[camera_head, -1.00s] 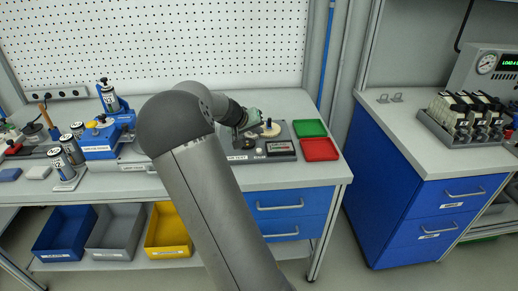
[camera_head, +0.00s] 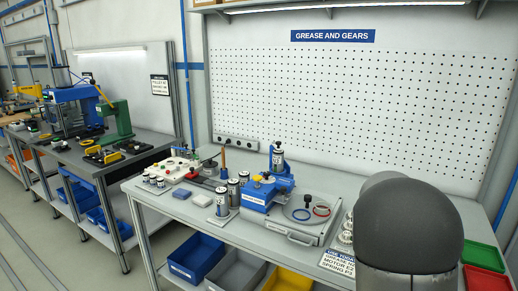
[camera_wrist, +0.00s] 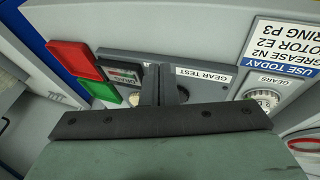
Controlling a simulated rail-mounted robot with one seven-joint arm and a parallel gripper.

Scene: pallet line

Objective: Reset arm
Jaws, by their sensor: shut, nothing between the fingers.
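My gripper (camera_wrist: 158,85) is shut and empty in the wrist view. Its dark fingers stand over the grey gear test unit (camera_wrist: 203,75), and I cannot tell how far above it they are. My arm (camera_head: 405,225) fills the lower right of the head view. It hides the gripper and most of the bench behind it there.
A red tray (camera_wrist: 76,60) and a green tray (camera_wrist: 104,91) lie beside the test unit. A sign (camera_wrist: 285,48) and a gear holder (camera_wrist: 262,98) are on its other side. The blue grease unit (camera_head: 267,193) and several canisters (camera_head: 222,203) stand left of my arm.

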